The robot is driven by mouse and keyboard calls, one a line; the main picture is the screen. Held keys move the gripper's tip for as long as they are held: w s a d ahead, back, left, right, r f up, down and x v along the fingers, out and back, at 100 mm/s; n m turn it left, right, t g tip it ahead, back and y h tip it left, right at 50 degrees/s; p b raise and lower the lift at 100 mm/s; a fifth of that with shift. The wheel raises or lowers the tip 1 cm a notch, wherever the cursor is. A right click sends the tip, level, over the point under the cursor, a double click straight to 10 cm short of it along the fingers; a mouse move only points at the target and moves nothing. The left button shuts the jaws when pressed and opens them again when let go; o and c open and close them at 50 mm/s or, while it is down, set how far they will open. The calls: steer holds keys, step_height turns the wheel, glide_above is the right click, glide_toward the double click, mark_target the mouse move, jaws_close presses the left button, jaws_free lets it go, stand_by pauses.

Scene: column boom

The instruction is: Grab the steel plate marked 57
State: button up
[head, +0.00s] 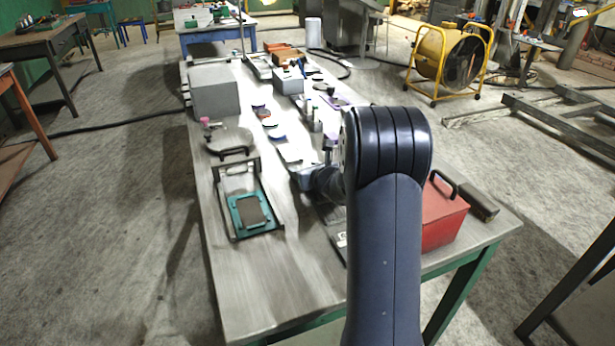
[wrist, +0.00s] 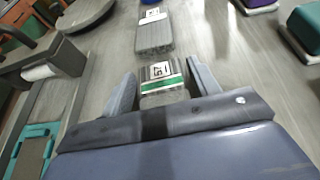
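A steel plate with a green stripe and a white label (wrist: 161,71) lies between the fingers of my gripper (wrist: 160,88) in the wrist view. The label appears upside down and seems to read 57. My gripper is open, with one finger on each side of the plate and narrow gaps visible. The plate's near end is hidden by the gripper body. A second grey plate (wrist: 154,36) with a label lies just beyond it; its number is too small to read. In the head view my arm hides most of the gripper and the marked plate.
On the steel table (head: 270,290), a green tray (head: 253,212) in a black frame stands left of my gripper. A red box (head: 440,215) stands right. Several round and flat pieces (head: 273,131) and a grey block (head: 214,90) lie farther back. The table's front left is clear.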

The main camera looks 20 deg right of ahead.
steer(key=c, duration=1.1)
steer(key=shift+r, duration=0.1)
